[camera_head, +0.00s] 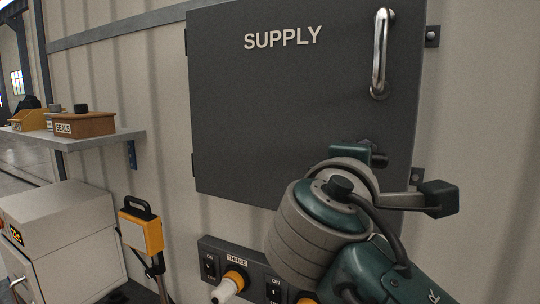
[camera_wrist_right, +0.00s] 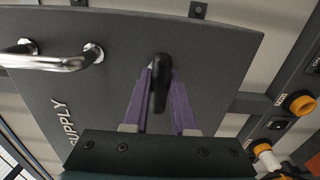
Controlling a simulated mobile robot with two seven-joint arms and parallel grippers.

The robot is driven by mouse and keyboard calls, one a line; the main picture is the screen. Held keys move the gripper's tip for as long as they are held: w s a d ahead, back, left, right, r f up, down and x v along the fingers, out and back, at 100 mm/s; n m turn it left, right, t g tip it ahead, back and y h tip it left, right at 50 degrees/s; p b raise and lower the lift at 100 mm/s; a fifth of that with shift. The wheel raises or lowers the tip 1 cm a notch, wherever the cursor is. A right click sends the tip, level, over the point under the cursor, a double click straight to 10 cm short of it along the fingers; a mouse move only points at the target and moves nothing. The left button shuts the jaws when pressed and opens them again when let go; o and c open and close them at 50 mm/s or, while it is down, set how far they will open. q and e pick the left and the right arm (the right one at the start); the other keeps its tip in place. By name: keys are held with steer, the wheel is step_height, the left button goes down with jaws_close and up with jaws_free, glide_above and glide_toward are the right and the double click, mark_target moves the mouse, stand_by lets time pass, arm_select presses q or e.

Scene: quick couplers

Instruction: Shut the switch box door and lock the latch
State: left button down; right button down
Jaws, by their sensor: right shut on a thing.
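The switch box door (camera_head: 290,110) is a dark grey panel marked SUPPLY, with a chrome pull handle (camera_head: 380,52) at its upper right. It looks flat against the box, and I see no open gap or interior. In the right wrist view, the black latch lever (camera_wrist_right: 159,92) stands on the door between the purple fingers of my right gripper (camera_wrist_right: 160,74), which is shut on it. In the head view my right arm covers the door's lower right corner and hides the latch. Whether the latch is locked I cannot tell. My left gripper is not in view.
A socket panel (camera_head: 221,252) with switches and orange couplers is below the door. A shelf (camera_head: 100,136) with a SEALS bin (camera_head: 84,125) is at left, above a light cabinet (camera_head: 75,225). A yellow device (camera_head: 140,232) stands beside the cabinet.

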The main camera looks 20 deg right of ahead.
steer(key=c, duration=0.7)
jaws_free()
steer(key=v, duration=1)
